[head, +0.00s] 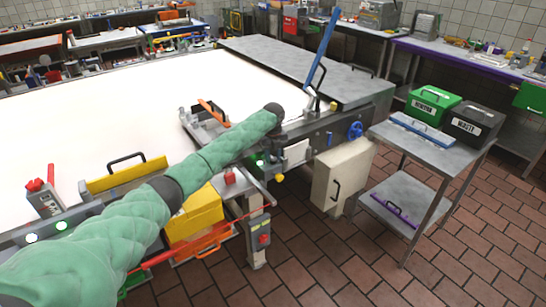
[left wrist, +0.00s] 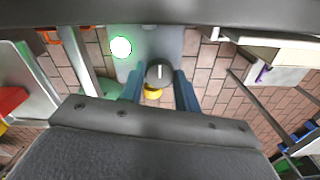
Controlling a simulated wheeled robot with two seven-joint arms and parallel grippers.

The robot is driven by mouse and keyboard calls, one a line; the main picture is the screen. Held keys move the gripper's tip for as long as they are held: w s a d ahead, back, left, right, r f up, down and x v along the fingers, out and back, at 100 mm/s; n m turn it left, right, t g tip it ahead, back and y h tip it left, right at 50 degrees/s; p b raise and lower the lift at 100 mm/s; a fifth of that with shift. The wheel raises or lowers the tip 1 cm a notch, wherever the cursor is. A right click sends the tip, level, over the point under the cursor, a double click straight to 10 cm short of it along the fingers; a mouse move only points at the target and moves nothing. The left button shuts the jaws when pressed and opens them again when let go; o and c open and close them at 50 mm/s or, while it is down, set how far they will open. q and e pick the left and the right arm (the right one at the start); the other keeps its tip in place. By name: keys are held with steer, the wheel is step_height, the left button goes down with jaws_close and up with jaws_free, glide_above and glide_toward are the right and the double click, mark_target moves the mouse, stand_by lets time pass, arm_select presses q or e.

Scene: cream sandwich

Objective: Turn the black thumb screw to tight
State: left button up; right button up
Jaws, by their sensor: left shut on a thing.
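The black thumb screw (left wrist: 159,70) shows in the left wrist view as a round dark knob with a pale line on its face, the line standing upright in the picture. My left gripper (left wrist: 160,82) has one blue finger on each side of the knob and is shut on it. A grey plate (left wrist: 150,42) lies behind the knob. A yellow part (left wrist: 153,93) shows just below the knob, partly hidden. In the head view my left arm reaches to the machine's near side; the thumb screw and fingers cannot be made out there. My right gripper is not in view.
A round green light (left wrist: 120,47) sits beside the screw; it also shows in the head view (head: 259,163). A yellow knob (head: 280,177), a cream box (head: 340,178) and a blue handwheel (head: 355,130) are nearby. A metal cart (head: 425,150) stands right; the tiled floor before it is clear.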

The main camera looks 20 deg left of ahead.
mark_target(273, 158)
arm_select(q)
steer(key=shift+r, duration=0.1)
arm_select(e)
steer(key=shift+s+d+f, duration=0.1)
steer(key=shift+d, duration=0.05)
arm_select(q)
steer(key=o, duration=1)
steer(key=shift+r, duration=0.1)
steer(key=shift+r+b, duration=0.3)
steer(key=shift+r, duration=0.05)
step_height(273, 158, up, 7)
steer(key=shift+f+b, duration=0.1)
steer(key=shift+b, duration=0.9)
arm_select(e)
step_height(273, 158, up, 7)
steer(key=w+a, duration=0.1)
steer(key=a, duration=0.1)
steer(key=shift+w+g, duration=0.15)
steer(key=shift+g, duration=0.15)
